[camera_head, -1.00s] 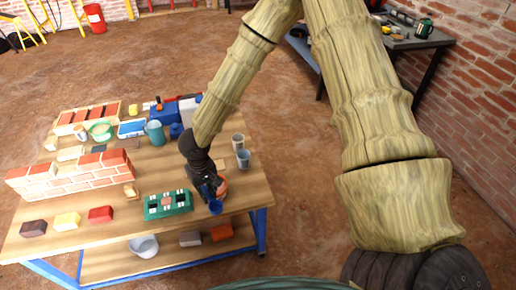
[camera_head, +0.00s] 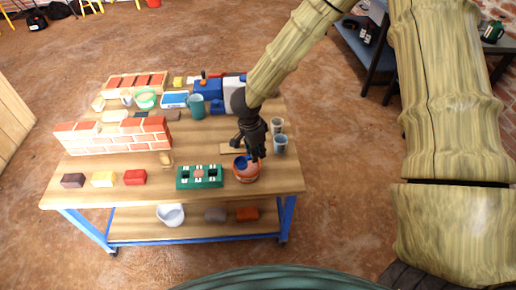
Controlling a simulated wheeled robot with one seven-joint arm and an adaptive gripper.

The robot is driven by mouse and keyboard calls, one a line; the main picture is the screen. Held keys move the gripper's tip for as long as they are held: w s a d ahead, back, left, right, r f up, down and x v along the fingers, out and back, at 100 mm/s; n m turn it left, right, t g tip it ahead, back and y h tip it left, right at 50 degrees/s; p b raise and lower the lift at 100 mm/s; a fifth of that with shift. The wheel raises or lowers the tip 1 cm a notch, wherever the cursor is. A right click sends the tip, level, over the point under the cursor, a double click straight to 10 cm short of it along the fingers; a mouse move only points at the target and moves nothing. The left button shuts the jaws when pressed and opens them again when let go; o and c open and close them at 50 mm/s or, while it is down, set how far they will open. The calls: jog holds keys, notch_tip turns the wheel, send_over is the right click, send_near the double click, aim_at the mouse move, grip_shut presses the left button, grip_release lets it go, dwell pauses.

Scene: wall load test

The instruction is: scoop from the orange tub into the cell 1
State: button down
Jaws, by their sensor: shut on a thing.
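The orange tub (camera_head: 246,178) stands near the front right of the wooden table. The green block with cells (camera_head: 185,184) sits just left of it, with dark openings and a reddish patch in the middle of its top; I cannot read which cell is cell 1. My gripper (camera_head: 250,152) is above the tub, shut on a blue scoop (camera_head: 240,161). The scoop's bowl is over or in the tub's mouth; I cannot tell how deep. The gripper hides part of the tub's rim and the scoop's handle.
Two grey cups (camera_head: 280,143) stand right of my gripper. A low brick wall (camera_head: 115,137) stands at left, with loose bricks (camera_head: 135,177) in front. A teal mug (camera_head: 196,105) and a blue-and-white container (camera_head: 215,94) stand behind. A bucket (camera_head: 170,214) is on the lower shelf.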

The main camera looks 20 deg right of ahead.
jog(key=shift+w+f+m+g+h+b, duration=0.25)
jog(key=shift+f+m+h+b, duration=0.3)
jog(key=shift+f+m+b, duration=0.25)
jog(key=shift+w+f+m+g+h+b, duration=0.3)
jog(key=shift+f+m+h+b, duration=0.35)
jog(key=shift+m+b, duration=0.15)
jog(key=shift+w+f+m+g+h+b, duration=0.25)
jog(key=shift+f+m+h+b, duration=0.25)
jog(key=shift+f+m+b, duration=0.35)
jog(key=shift+a+r, duration=0.1)
notch_tip(320, 180, up, 6)
jog(key=p, duration=0.5)
jog(key=shift+f+p, duration=0.2)
jog(key=shift+p, duration=0.2)
dwell(0.4)
